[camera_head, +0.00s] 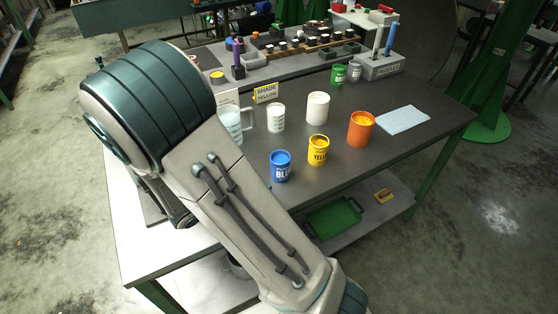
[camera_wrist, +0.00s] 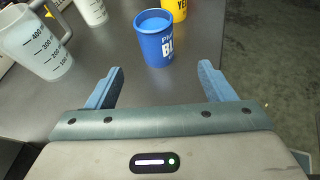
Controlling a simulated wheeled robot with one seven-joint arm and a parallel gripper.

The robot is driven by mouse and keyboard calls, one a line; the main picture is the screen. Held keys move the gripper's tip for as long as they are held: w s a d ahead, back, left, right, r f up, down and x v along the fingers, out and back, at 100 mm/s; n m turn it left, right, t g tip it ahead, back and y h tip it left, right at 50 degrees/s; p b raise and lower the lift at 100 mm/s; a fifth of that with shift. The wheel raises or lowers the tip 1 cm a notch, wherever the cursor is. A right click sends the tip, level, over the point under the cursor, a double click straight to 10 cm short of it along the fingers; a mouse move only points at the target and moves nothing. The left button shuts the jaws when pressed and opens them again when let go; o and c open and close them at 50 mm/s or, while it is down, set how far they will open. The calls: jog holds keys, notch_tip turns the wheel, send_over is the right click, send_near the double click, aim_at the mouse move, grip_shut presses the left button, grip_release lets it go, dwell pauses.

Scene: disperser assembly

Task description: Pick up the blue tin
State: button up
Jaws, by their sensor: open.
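The blue tin (camera_head: 280,167) stands upright on the dark worktable, to the left of the yellow tin (camera_head: 318,150). In the wrist view the blue tin (camera_wrist: 155,40) stands beyond my gripper (camera_wrist: 160,80), roughly in line with the space between its two fingers. The fingers are spread apart with nothing between them, and the tin is not touched. The tin's top looks blue, and part of its white lettering shows. In the head view my arm covers the left part of the table, and my gripper is not visible there.
A measuring jug (camera_wrist: 36,42) stands left of the blue tin. A white beaker (camera_head: 276,117), a white cup (camera_head: 317,107) and an orange tin (camera_head: 361,128) stand behind or to the right. A pale cloth (camera_head: 403,120) lies at the right. A green tray (camera_head: 335,217) sits on the lower shelf.

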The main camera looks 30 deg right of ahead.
aim_at(274, 169)
jog(key=shift+w+d+f+n+t, duration=0.1)
jog(key=shift+w+f+n+t, duration=0.15)
jog(key=shift+w+n, duration=0.25)
jog(key=x, duration=0.7)
jog(key=shift+w+d+f, duration=0.1)
jog(key=shift+w+d, duration=0.05)
jog(key=shift+d, duration=0.15)
jog(key=shift+s+p+x, duration=0.15)
jog(key=shift+p+x, duration=0.2)
jog(key=shift+x, duration=1)
jog(key=shift+s+p+x, duration=0.2)
jog(key=shift+p+x, duration=0.15)
jog(key=shift+x, duration=0.95)
jog(key=shift+d+f, duration=0.1)
jog(key=c, duration=1.2)
jog(key=shift+c, duration=0.2)
jog(key=shift+r, duration=0.2)
